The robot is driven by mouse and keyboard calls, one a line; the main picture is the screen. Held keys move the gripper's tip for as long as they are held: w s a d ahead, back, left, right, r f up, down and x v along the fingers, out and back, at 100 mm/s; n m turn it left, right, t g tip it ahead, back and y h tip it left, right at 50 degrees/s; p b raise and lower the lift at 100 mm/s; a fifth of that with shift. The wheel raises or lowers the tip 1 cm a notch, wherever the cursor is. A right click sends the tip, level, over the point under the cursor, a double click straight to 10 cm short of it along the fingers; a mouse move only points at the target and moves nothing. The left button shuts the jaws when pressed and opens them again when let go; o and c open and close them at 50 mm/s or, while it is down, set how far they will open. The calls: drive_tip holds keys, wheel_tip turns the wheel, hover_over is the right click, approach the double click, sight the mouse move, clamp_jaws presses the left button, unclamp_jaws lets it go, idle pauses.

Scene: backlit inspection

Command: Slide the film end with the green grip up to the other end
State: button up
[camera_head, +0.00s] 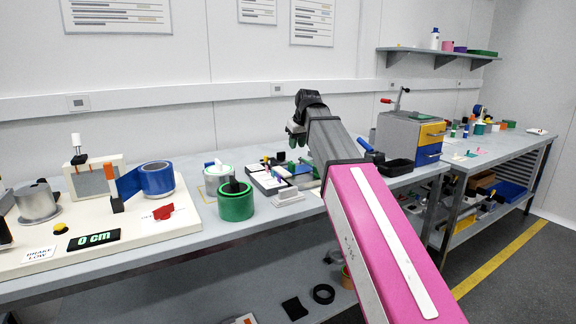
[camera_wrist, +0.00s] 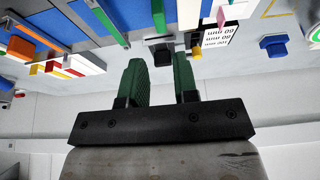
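My gripper (camera_wrist: 160,72) shows in the wrist view as two green ribbed fingers on a black bar. They are apart, with nothing visible between them. In the head view my gripper (camera_head: 296,130) hangs in the air above the back of the bench. Below it, a pale panel with a dark frame (camera_head: 269,181) bears small coloured pieces. A small green piece (camera_head: 292,168) lies beside it; I cannot tell if it is the green grip. The wrist view shows a green bar (camera_wrist: 108,22) across a blue surface, clear of my fingers. The film's two ends cannot be made out.
A green spool (camera_head: 236,206) and a white-green roll stand left of the panel. A grey drawer cabinet (camera_head: 402,133) and black tray (camera_head: 398,170) stand right.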

sight(292, 163)
drive_tip(key=x, duration=1)
drive_tip(key=shift+w+a+f, duration=0.1)
drive_tip(key=shift+w+f, duration=0.05)
drive_tip(key=shift+f, duration=0.15)
